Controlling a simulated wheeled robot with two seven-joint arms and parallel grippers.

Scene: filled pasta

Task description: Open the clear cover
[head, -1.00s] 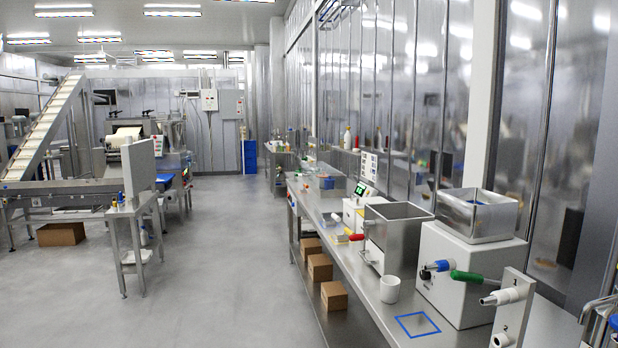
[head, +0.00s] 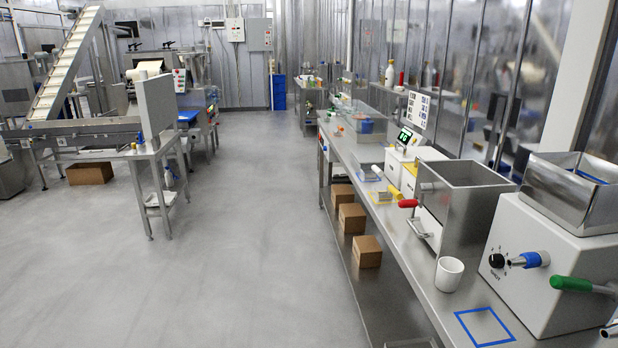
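I cannot clearly make out a clear cover. A see-through, box-like thing (head: 366,108) stands toward the far end of the steel bench, with something blue in it; it is too small to tell whether it has a lid. The machine at the back left (head: 160,90) has a roll of pale material on it, and I cannot tell whether any part of it is a clear cover.
The steel bench (head: 395,232) runs along the right, holding a steel hopper box (head: 478,195), a white mug (head: 449,273) and a white machine (head: 535,270). Cardboard boxes (head: 352,217) sit on its lower shelf. A small steel table (head: 152,150) stands left. Open grey floor lies between.

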